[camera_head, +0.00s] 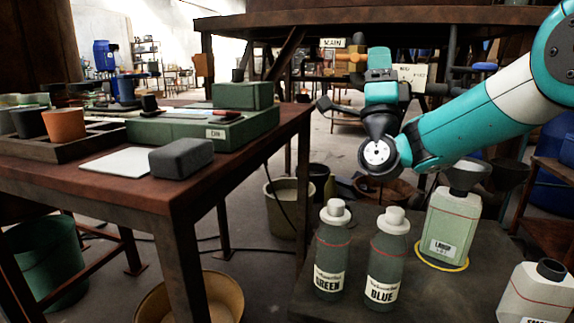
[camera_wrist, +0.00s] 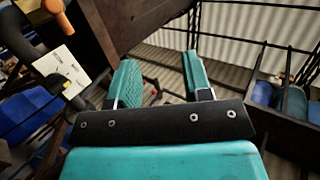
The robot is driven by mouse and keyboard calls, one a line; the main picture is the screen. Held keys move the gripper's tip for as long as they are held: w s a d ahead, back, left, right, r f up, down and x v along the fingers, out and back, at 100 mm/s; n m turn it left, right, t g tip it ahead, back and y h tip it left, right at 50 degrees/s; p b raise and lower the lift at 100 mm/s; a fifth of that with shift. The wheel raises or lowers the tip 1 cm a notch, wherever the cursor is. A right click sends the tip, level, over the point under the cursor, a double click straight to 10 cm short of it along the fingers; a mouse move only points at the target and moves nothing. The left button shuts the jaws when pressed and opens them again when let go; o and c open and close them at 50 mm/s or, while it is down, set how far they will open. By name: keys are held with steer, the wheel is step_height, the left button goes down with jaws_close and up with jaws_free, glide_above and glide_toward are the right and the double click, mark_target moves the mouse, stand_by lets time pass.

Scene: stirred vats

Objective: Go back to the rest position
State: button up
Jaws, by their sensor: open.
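My gripper shows in the wrist view (camera_wrist: 162,82) with its two teal fingers apart and nothing between them. In the head view my teal and white arm reaches in from the right, and its wrist hangs above the dark stand with the bottles. The fingers are hard to make out in the head view. A bottle labelled GREEN (camera_head: 332,250) and a bottle labelled BLUE (camera_head: 387,258) stand upright below and apart from my wrist.
A brown table (camera_head: 150,188) at left carries a grey block (camera_head: 181,157), a white sheet (camera_head: 117,162), a green box (camera_head: 187,127) and several pots. A white jug (camera_head: 537,295) stands at the lower right. Buckets (camera_head: 288,207) sit on the floor. A heavy beam structure stands behind my arm.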

steer(key=s+a+f+n+g+y+p, duration=0.1)
steer(key=s+a+f+n+g+y, duration=0.2)
steer(key=s+a+n+g+y, duration=0.45)
steer(key=s+a+f+n+g+y+p, duration=0.2)
steer(key=a+n+g+y, duration=0.2)
steer(key=n+g+y, duration=0.7)
steer(key=s+d+f+n+g+h+p, duration=0.1)
steer(key=s+d+f+n+g+h, duration=0.15)
steer(key=s+f, duration=0.45)
steer(key=s+d+f+n+g+h, duration=0.2)
steer(key=s+d+f+g+h, duration=0.15)
steer(key=s, duration=0.65)
steer(key=s+d+f+n+g+h+p, duration=0.1)
steer(key=s+d+f+n+g+h, duration=0.2)
steer(key=s, duration=0.6)
step_height(320, 180, up, 37)
steer(key=m+g+h+p, duration=0.1)
steer(key=p, duration=3.7)
steer(key=shift+w+d, duration=0.15)
